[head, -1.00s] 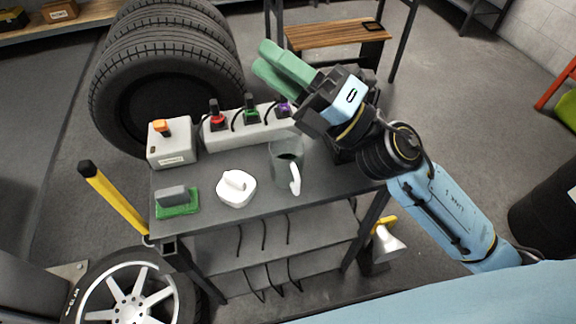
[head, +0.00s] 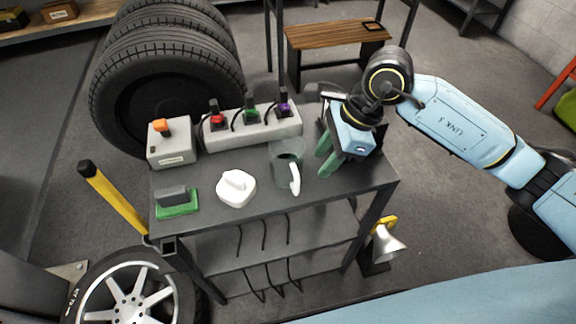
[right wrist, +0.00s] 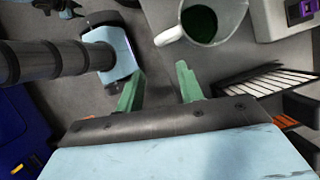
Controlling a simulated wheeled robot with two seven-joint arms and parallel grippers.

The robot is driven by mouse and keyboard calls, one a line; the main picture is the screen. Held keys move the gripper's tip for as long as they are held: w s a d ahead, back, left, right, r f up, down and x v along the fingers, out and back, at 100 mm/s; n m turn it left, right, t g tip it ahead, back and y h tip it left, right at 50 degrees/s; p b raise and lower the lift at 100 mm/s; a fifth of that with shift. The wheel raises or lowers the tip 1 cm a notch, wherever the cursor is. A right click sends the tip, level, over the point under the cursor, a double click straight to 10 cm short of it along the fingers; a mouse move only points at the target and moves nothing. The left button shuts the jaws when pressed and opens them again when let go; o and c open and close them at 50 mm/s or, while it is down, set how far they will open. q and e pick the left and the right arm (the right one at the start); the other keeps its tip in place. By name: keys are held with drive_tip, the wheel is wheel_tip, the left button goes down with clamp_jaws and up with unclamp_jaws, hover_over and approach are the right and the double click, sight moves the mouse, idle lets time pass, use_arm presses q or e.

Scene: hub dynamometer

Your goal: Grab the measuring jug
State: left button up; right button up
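The measuring jug (head: 287,172) is a clear grey upright jug with a white handle on the near right side. It stands on the grey cart top and also shows at the top of the right wrist view (right wrist: 228,22), with something dark green inside. My right gripper (head: 326,157) is just right of the jug, tilted down towards the cart top. Its green fingers are apart and empty, and the right wrist view (right wrist: 160,84) shows the gap between them, with the jug beyond and outside it. My left gripper is not seen in the head view.
A power strip (head: 252,130) with plugs runs behind the jug. A white knobbed piece (head: 236,188), a green-based block (head: 177,203) and a grey box (head: 171,146) stand to the left. The cart top (head: 335,190) is bare at front right. Tyres (head: 165,75) stand behind.

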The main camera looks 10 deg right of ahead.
sight(290, 169)
drive_tip(key=x, duration=1)
drive_tip(key=shift+w+a+r, duration=0.1)
drive_tip(key=shift+a, duration=0.25)
clamp_jaws()
drive_tip(key=shift+r, duration=0.1)
